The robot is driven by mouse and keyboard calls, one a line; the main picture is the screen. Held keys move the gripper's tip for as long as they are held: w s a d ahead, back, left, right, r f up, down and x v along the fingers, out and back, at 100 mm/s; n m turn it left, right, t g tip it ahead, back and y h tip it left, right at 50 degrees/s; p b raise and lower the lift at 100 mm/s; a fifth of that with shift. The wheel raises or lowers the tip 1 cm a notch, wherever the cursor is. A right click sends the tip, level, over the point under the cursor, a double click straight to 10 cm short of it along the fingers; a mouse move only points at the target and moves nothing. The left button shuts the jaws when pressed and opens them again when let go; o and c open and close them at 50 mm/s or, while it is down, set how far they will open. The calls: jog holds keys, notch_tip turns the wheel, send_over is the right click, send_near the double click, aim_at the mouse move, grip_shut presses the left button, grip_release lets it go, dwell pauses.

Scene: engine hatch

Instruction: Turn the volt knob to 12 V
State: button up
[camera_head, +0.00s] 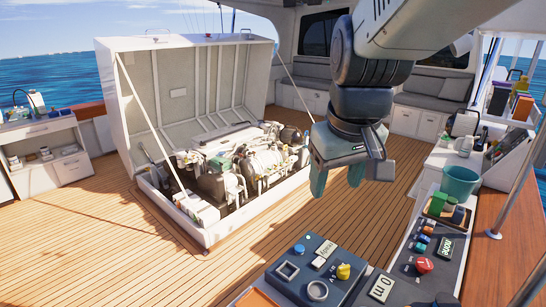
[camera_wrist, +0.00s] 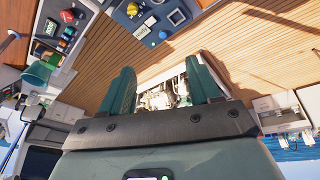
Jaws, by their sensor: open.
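A dark blue control panel (camera_head: 281,273) stands at the bottom of the head view. The labels are too small to read, so I cannot tell which is the volt knob. My gripper (camera_head: 338,181) is open and empty, pointing down, in the air beyond the panels. In the wrist view my gripper (camera_wrist: 160,78) shows both fingers apart, with the yellow knob (camera_wrist: 132,10) beyond them at the top.
The open engine hatch (camera_head: 190,75) with the engine (camera_head: 240,160) stands at the left, behind my gripper. A teal bucket (camera_head: 460,181) and a green box (camera_head: 437,204) stand on the right counter. Clear wooden deck (camera_head: 110,240) lies between the hatch and the panels.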

jog(key=w+d+f+n+g, duration=0.1)
jog(key=w+d+f, duration=0.2)
jog(key=w+f, duration=0.3)
jog(key=n+g, duration=0.2)
jog(key=g, duration=0.1)
send_near(345, 266)
jog(key=shift+y, duration=0.4)
jog(key=f, duration=1)
jog(key=shift+s, duration=0.25)
jog(key=shift+d, duration=0.1)
jog(key=c, duration=1)
